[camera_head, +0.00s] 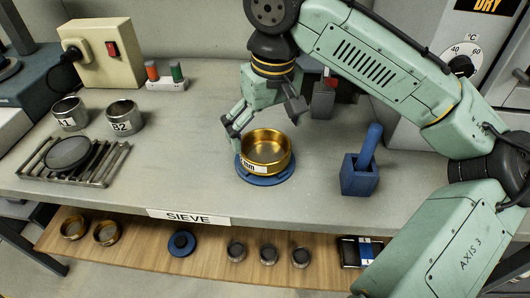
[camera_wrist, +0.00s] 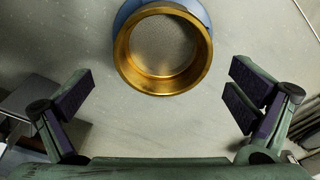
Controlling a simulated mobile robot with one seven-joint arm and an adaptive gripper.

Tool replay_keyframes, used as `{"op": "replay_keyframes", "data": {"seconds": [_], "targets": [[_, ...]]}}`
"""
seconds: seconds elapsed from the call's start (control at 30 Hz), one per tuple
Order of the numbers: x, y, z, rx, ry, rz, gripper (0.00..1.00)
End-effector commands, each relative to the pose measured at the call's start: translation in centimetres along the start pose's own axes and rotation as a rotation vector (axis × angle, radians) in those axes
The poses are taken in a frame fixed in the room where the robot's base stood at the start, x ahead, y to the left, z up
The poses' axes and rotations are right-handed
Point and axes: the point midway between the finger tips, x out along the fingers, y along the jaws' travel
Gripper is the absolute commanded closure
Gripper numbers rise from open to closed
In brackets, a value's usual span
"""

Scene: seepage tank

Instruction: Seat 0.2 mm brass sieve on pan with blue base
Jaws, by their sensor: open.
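A brass sieve (camera_head: 266,152) with a pale label stands on a blue round base (camera_head: 283,177) in the middle of the bench. In the wrist view the brass sieve (camera_wrist: 126,67) shows a fine grey mesh, and the blue base (camera_wrist: 123,13) shows past its far rim. I cannot tell whether a pan sits under the sieve. My gripper (camera_head: 238,125) is at the sieve's back left. In the wrist view my gripper (camera_wrist: 160,92) is open, its fingers apart and empty. The sieve lies ahead of the fingertips, not between them.
A blue mortar-like block (camera_head: 360,176) with a pestle stands right of the sieve. Tins marked 1 (camera_head: 69,113) and B2 (camera_head: 124,117), and a wire rack (camera_head: 72,160), stand left. A lower wooden shelf (camera_head: 205,262) holds brass rings, a blue base and small dark pots. Bench front is clear.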

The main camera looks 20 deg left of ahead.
Motion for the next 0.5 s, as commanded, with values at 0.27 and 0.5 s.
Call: {"op": "replay_keyframes", "data": {"seconds": [0.27, 0.5], "targets": [[3.8, -0.4, 0.5, 0.0, -0.001, 0.0, 0.0], [4.4, -0.4, 0.5, -0.001, 0.001, -0.001, 0.0]]}}
